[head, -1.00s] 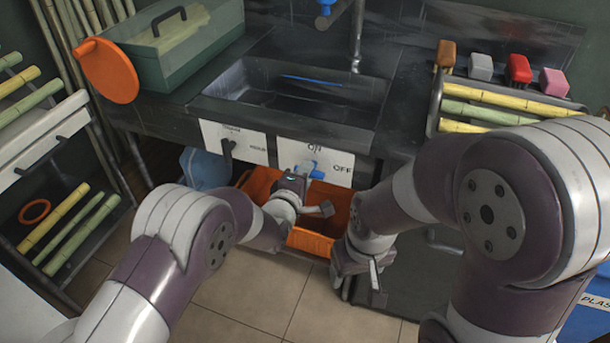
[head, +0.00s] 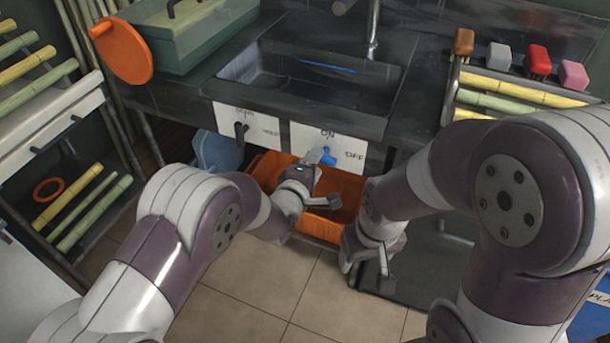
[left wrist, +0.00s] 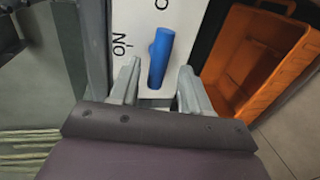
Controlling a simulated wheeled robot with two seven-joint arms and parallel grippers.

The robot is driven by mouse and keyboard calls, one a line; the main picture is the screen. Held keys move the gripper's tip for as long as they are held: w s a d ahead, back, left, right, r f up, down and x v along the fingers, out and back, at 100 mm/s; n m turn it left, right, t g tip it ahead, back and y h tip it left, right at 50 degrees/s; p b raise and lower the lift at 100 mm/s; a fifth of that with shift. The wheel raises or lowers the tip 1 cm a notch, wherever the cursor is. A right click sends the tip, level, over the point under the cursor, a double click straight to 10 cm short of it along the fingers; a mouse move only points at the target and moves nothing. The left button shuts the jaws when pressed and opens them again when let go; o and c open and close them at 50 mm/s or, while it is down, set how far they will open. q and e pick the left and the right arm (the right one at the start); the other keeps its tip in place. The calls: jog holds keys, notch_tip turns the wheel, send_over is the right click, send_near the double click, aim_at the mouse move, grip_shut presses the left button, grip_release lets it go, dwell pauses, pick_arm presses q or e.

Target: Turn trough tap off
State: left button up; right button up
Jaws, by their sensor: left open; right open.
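The blue tap handle (head: 327,157) sits on a white panel (head: 352,146) marked ON and OFF, on the front of the sink unit below the trough (head: 300,85). My left gripper (head: 320,165) is close in front of this panel. In the left wrist view the blue handle (left wrist: 160,57) stands between the two open fingertips (left wrist: 158,85), near the ON lettering. I cannot tell whether the fingers touch it. My right gripper (head: 365,270) hangs lower and to the right, open and empty, away from the tap.
An orange crate (head: 262,178) stands below the panel, behind my left gripper. A second white panel with a dark lever (head: 241,131) is to the left. A rack of canes (head: 520,88) and coloured brushes is at right. Tiled floor is clear in front.

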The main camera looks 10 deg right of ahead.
pick_arm(q)
jog(key=p+v, duration=0.2)
jog(key=v, duration=0.9)
